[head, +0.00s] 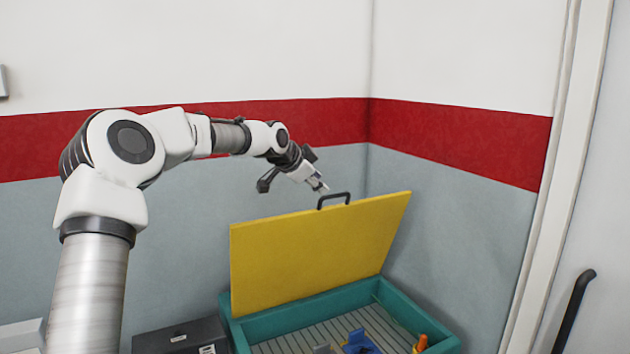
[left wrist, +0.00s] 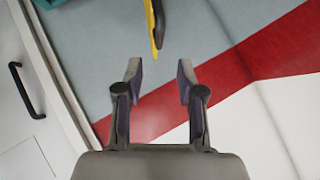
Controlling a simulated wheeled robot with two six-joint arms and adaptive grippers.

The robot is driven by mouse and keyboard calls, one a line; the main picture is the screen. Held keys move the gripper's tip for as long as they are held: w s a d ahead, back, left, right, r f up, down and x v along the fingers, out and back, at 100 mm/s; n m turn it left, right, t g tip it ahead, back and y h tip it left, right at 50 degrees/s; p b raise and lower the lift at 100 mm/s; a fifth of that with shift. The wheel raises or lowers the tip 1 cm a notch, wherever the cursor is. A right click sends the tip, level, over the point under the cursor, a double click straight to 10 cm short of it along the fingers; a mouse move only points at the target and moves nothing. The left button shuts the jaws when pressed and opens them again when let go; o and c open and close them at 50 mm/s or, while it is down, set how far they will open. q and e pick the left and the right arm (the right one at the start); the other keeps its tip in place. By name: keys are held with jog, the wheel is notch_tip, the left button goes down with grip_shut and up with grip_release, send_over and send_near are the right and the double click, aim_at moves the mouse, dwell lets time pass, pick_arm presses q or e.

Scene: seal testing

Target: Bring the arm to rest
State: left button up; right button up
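My left arm comes in from the left in the head view and reaches toward the back corner. My left gripper (head: 318,184) is in the air just above and left of the black handle (head: 334,200) on the yellow lid (head: 315,255). In the left wrist view its two fingers (left wrist: 160,75) are spread with nothing between them. The lid's yellow edge (left wrist: 154,22) and dark handle (left wrist: 160,14) show beyond the fingertips, apart from them. The lid stands raised on the teal box (head: 300,316). My right gripper is not in view.
The teal box holds blue (head: 360,342) and orange (head: 422,343) items on a ribbed floor. A dark case (head: 180,338) stands left of it. Walls close in behind the lid. A white door with a black handle (head: 572,310) is at the right.

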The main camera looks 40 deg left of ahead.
pick_arm(q)
jog(key=shift+s+r, duration=0.3)
jog(key=shift+s, duration=0.1)
jog(key=shift+w, duration=0.1)
